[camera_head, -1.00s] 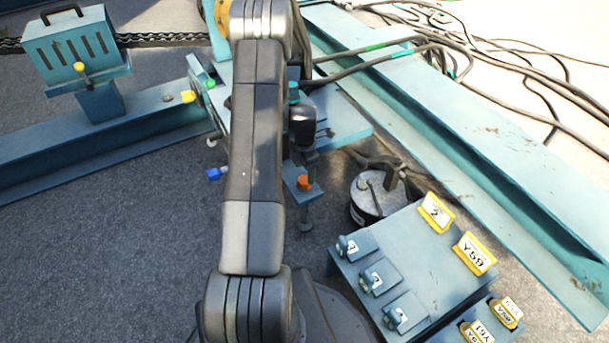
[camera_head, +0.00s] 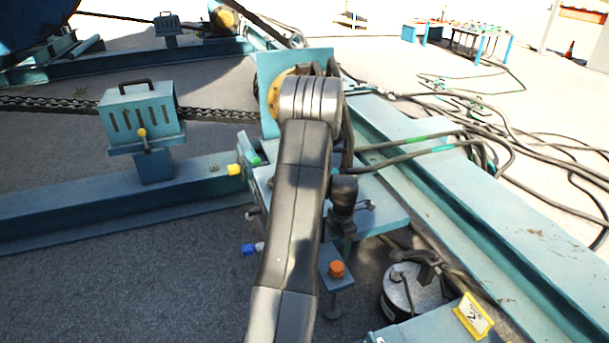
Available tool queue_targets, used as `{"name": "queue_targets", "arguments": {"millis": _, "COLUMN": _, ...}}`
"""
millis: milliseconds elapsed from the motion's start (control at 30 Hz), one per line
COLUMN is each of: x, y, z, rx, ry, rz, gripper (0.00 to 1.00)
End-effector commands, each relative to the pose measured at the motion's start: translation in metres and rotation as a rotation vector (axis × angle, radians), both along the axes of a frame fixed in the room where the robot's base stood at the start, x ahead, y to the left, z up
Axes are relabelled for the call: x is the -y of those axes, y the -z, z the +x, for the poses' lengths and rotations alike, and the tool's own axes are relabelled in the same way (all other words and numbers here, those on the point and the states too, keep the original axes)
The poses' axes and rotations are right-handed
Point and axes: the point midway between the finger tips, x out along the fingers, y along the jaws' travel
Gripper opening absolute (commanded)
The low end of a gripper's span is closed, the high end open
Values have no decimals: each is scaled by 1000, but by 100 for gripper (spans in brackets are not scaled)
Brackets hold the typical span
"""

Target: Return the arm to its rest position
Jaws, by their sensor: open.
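The rest of the arm beyond that joint is not visible, and my gripper is not in view. The teal stand (camera_head: 385,215) carries a black knob (camera_head: 343,192) just right of my arm, and an orange button (camera_head: 337,268) sits lower on it. A teal upright plate (camera_head: 268,65) with a yellow round part (camera_head: 280,85) is partly hidden behind the joint.
A slotted teal box (camera_head: 140,110) stands on a beam at left, with a chain (camera_head: 60,103) behind. Black cables (camera_head: 500,120) lie at right beside a long teal beam (camera_head: 520,235). A round metal canister (camera_head: 410,290) sits lower right. Grey floor (camera_head: 120,270) lies open at lower left.

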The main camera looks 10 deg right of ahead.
Motion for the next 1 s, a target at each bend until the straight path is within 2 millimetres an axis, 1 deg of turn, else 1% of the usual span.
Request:
{"name": "queue_targets", "arguments": {"millis": 400, "x": 0, "y": 80, "z": -1, "rx": -3, "ry": 1, "rz": 2, "gripper": 67}}
{"name": "queue_targets", "arguments": {"millis": 600, "x": 0, "y": 114, "z": -1, "rx": -2, "ry": 1, "rz": 1, "gripper": 67}}
{"name": "queue_targets", "arguments": {"millis": 800, "x": 0, "y": 131, "z": 0, "rx": -1, "ry": 1, "rz": 1, "gripper": 67}}
{"name": "queue_targets", "arguments": {"millis": 1000, "x": 0, "y": 131, "z": 0, "rx": 0, "ry": 11, "rz": 0, "gripper": 67}}
